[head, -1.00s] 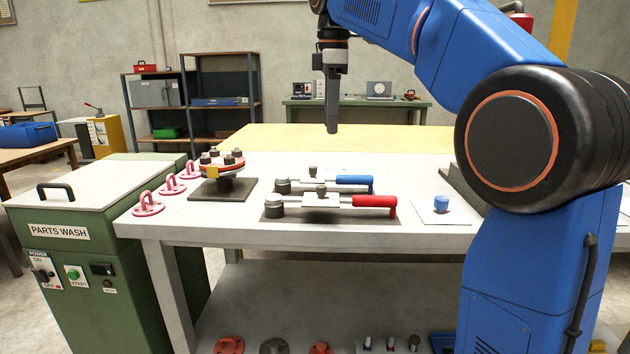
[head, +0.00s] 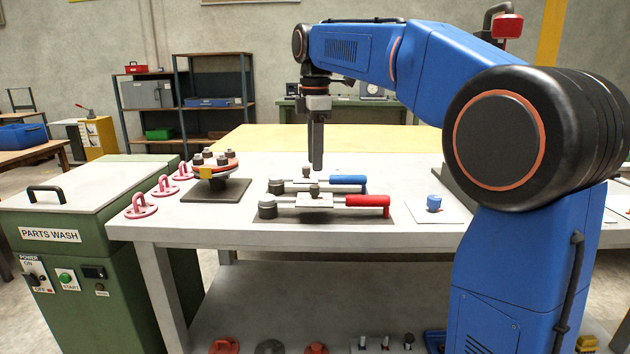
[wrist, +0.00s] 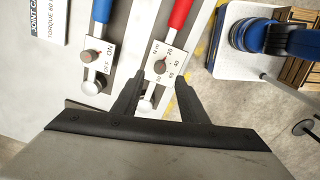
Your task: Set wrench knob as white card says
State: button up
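The red-handled wrench (head: 368,203) lies at the front of the bench. In the wrist view its plate (wrist: 167,62) carries an "N m" scale and a small brownish knob (wrist: 160,67); the knob's exact setting is too small to read. The blue-handled wrench (head: 348,181) lies behind it; its plate has OFF/ON marks and another knob (wrist: 89,56). The white card (wrist: 47,18) is partly in the wrist view, reading "JOINT CA…" and "TORQUE 60", cut off at the edge. My gripper (head: 316,167) points down above the wrenches, its fingers (wrist: 159,76) apart and empty, on either side of the red wrench's plate.
A spool with several bolts (head: 214,165) stands on a dark plate at left, beside pink shackle-like parts (head: 141,207). The green parts washer (head: 60,240) adjoins the bench. The bench front is clear.

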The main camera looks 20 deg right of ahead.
aim_at(315, 186)
notch_tip(315, 186, down, 7)
jog(key=shift+r, duration=0.1)
dwell(0.4)
grip_shut()
